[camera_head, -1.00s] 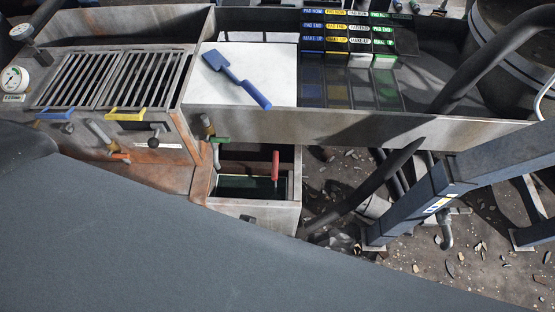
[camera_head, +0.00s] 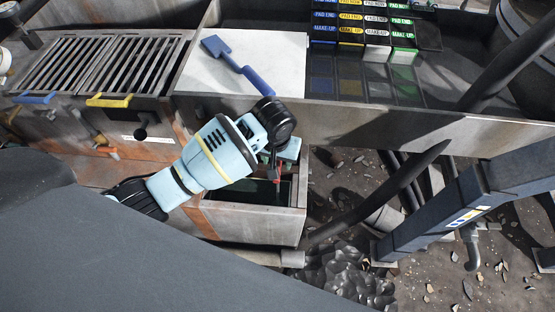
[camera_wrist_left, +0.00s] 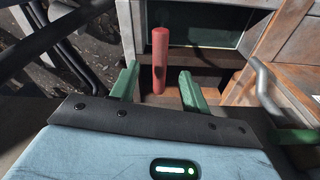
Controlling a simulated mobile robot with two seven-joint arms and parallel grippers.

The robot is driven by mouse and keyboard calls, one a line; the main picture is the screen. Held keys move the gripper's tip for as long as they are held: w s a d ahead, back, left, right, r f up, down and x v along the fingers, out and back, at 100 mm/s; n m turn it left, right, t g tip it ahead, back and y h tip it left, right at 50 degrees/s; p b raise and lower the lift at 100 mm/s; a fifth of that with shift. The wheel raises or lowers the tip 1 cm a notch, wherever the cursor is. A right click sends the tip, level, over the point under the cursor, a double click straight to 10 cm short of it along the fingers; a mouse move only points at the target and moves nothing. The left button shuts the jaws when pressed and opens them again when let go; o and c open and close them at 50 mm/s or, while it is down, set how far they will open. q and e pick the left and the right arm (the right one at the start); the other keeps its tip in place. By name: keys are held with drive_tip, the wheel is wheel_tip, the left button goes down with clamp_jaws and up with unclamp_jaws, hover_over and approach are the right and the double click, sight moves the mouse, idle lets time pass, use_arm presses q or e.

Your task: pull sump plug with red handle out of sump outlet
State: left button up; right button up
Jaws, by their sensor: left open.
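The sump plug's red handle (camera_wrist_left: 160,62) stands upright in the left wrist view, ahead of and between my left gripper's (camera_wrist_left: 159,86) green fingers. The fingers are open, with a gap on both sides of the handle. In the head view, my left gripper (camera_head: 284,155) is over the metal sump box (camera_head: 257,222) and hides most of the handle. A strip of red (camera_head: 277,180) shows just below the gripper. The plug's lower end and the outlet are hidden. My right gripper is not in view.
A bent grey pipe (camera_wrist_left: 266,92) is right of the fingers in the wrist view. A tray wall (camera_head: 400,130) runs behind the sump box. A dark beam (camera_head: 465,205) stands right, over stony ground.

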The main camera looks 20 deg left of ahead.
use_arm(q)
drive_tip(key=shift+f, duration=0.35)
wheel_tip(320, 180, down, 7)
drive_tip(key=b, duration=0.2)
drive_tip(key=shift+w, duration=0.45)
clamp_jaws()
idle(0.4)
